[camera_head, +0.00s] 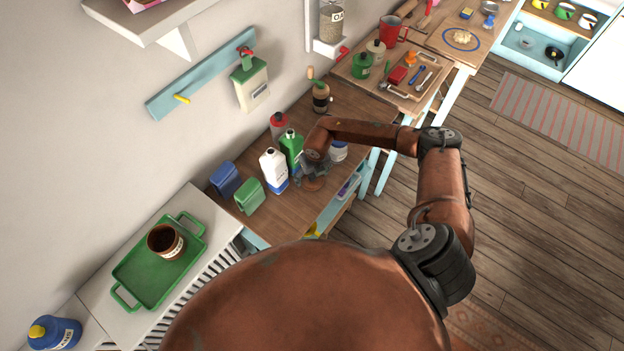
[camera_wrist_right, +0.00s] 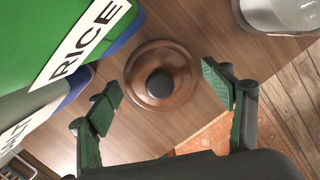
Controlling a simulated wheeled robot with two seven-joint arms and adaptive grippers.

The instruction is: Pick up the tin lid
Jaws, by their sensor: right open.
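The tin lid (camera_wrist_right: 148,58) is a round copper-brown lid with a black knob, lying on the wooden counter in the right wrist view. In the head view the lid (camera_head: 314,185) shows partly, just below the right gripper. My right gripper (camera_wrist_right: 166,95) is open and empty, with one green-padded finger on each side of the lid in the wrist view. I cannot tell how high the fingers are above it. In the head view the right gripper (camera_head: 311,170) is over the front part of the counter. My left gripper is not in view.
A green RICE container (camera_wrist_right: 35,35) stands close left of the lid in the wrist view, beside a white bottle (camera_head: 272,167) in the head view. A clear jar (camera_wrist_right: 282,12) is at upper right. The counter (camera_head: 262,222) has bare wood in front of the containers.

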